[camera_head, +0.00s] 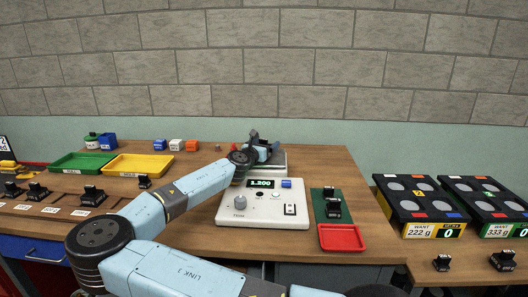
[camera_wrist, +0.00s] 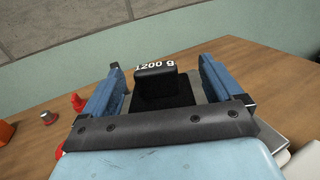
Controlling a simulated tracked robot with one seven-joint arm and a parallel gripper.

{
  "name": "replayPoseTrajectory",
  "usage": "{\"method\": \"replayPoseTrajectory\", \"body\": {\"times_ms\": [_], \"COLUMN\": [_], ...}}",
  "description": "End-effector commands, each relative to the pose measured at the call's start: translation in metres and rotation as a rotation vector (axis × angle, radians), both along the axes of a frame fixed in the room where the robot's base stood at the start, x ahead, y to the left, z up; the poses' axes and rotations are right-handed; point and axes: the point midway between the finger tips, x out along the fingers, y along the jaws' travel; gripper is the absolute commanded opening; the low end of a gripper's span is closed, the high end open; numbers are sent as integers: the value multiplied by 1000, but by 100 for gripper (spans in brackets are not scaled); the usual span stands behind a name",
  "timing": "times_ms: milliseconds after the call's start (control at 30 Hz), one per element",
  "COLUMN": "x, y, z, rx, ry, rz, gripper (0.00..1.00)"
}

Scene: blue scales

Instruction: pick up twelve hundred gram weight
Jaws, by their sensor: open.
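The twelve hundred gram weight (camera_wrist: 153,92) is a black block with a raised black top, labelled "1200 g" in white in the wrist view. My gripper (camera_wrist: 160,66) is open, with one blue finger on each side of the weight. Gaps show between the fingers and its top. In the head view my gripper (camera_head: 262,143) is over the pan of the white scale (camera_head: 232,210), whose display reads 1.200. There I cannot clearly tell the weight from the dark gripper parts.
A green mat with black weights (camera_head: 332,203) and a red tray (camera_head: 341,237) lie right of the scale. Green (camera_head: 82,162) and yellow (camera_head: 138,165) trays lie left. Several small coloured blocks stand behind. Two black panels with round pads (camera_head: 418,197) stand far right.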

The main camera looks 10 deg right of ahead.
Motion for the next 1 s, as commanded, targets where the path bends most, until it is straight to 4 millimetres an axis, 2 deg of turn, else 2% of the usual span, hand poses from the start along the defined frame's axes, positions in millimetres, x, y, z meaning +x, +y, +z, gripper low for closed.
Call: {"method": "replayPoseTrajectory", "body": {"times_ms": [367, 1000], "x": [6, 6], "y": [-5, -5], "z": [0, 0], "rx": [1, 1], "ry": [-1, -1], "rz": [0, 0], "gripper": [91, 30]}}
